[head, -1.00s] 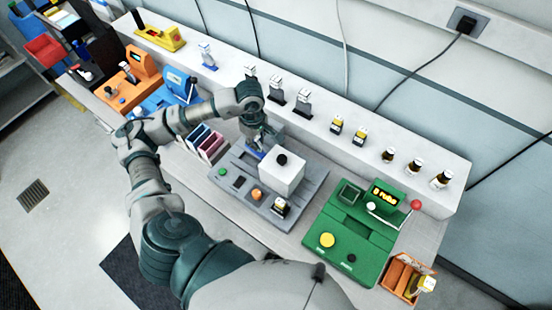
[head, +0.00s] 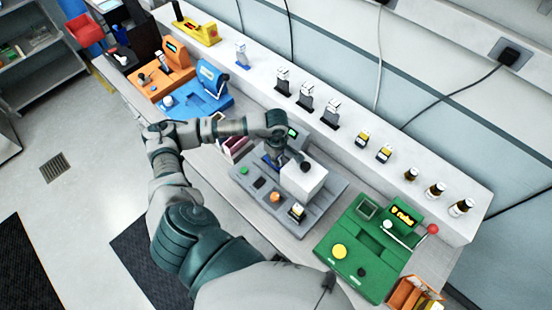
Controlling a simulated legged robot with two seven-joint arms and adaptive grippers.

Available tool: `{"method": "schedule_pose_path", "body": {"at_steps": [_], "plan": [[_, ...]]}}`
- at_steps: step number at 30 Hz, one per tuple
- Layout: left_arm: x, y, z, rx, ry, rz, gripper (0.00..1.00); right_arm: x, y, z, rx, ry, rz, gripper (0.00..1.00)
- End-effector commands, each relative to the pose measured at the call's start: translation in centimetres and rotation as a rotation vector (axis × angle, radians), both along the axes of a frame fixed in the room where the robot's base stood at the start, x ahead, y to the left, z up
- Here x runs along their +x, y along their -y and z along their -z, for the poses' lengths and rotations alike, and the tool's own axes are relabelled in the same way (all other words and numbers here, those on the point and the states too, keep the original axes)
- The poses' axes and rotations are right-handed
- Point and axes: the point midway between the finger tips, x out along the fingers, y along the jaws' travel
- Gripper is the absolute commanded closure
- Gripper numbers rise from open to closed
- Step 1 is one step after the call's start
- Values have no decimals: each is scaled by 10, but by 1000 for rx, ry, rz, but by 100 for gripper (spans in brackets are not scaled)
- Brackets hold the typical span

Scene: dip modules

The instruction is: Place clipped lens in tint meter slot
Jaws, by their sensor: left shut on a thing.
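My left gripper (head: 275,158) is at the back left of the grey module (head: 242,177), close beside the white box (head: 303,181) with a black knob on top. I take this module to be the tint meter. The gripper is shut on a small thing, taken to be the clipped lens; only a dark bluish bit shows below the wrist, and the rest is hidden. The slot cannot be made out, nor whether the lens touches the module. A small green screen (head: 292,132) shows behind the wrist. My right gripper is not in view.
A green module (head: 340,238) with a red-knobbed lever stands to the right, an orange bin (head: 408,294) beyond it. Blue (head: 190,103) and orange (head: 160,82) modules stand to the left. A white shelf (head: 345,135) behind holds bottles, black stands and a blue clip (head: 242,55).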

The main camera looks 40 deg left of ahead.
Motion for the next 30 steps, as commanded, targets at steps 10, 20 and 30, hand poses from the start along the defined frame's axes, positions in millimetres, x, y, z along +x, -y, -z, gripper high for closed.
{"method": "schedule_pose_path", "body": {"at_steps": [10,20,30], "plan": [[-4,1,5,-1,-10,12,45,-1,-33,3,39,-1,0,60],[-3,1,-2,1,-6,10,45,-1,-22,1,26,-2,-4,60],[-2,-2,-70,-1,-2,11,45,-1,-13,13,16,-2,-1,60]]}}
